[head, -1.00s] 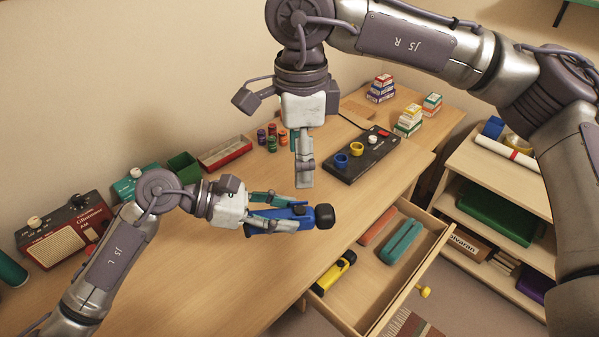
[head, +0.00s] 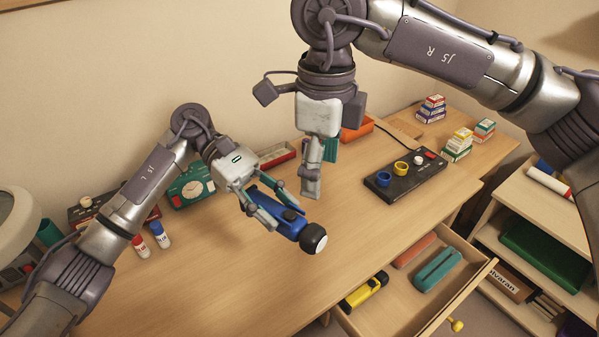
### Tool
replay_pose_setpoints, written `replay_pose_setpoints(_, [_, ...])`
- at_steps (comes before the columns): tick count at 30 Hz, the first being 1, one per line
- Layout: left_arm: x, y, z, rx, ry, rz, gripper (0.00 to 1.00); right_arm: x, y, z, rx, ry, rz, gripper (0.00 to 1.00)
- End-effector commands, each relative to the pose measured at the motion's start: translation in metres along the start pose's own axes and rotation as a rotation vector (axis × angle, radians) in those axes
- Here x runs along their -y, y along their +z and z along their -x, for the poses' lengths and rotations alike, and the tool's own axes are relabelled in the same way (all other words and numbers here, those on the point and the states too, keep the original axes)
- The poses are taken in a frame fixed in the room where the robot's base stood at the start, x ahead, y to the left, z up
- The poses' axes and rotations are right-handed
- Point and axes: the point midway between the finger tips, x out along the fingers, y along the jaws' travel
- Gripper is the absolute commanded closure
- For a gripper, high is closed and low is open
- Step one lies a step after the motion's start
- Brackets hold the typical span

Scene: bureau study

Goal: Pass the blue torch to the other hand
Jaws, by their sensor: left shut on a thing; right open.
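The blue torch (head: 290,226) has a blue body and a black head with a pale lens face at its lower right end. My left gripper (head: 281,213) is shut on the torch body and holds it above the desk, with the head pointing down and to the right. My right gripper (head: 312,190) hangs pointing down above and just right of the torch. It is seen nearly edge-on, its jaws are open, and I see nothing between them.
The desk (head: 215,290) is mostly clear in front. An open drawer (head: 415,310) at the right holds a yellow torch (head: 364,290) and teal and red cases.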

Motion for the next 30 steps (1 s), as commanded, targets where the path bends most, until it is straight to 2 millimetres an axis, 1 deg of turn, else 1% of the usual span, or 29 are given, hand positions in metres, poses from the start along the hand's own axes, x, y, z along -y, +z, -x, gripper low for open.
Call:
replay_pose_setpoints(1, [0.000,0.000,0.000,0.000,0.001,0.000,0.99,-0.007,0.007,0.003,0.000,0.001,-0.050,0.27])
replay_pose_setpoints(3, [0.000,0.000,0.000,0.000,0.001,0.000,0.99,-0.013,0.014,0.007,0.001,0.002,-0.122,0.27])
replay_pose_setpoints(6, [0.000,0.000,0.000,0.000,0.002,0.000,0.99,-0.018,0.019,0.009,-0.001,0.003,-0.190,0.27])
replay_pose_setpoints(10, [0.000,0.000,0.000,0.000,0.002,0.000,0.99,-0.020,0.021,0.001,-0.002,0.004,-0.218,0.27])
replay_pose_setpoints(14, [0.000,0.000,0.000,0.000,0.003,0.000,0.99,-0.020,0.020,-0.018,-0.003,0.004,-0.216,0.27])
replay_pose_setpoints(21, [0.000,0.000,0.000,0.000,0.003,0.000,0.99,-0.021,0.020,-0.065,-0.003,0.004,-0.216,0.27])
replay_pose_setpoints(24, [0.000,0.000,0.000,0.000,0.003,0.000,0.99,-0.021,0.020,-0.082,-0.003,0.004,-0.216,0.27])
replay_pose_setpoints(27, [0.000,0.000,0.000,0.000,0.003,0.000,0.99,-0.020,0.021,-0.094,-0.001,0.003,-0.216,0.27])
replay_pose_setpoints(30, [0.000,0.000,0.000,0.000,0.003,0.000,0.99,-0.020,0.020,-0.103,-0.001,0.002,-0.216,0.27])
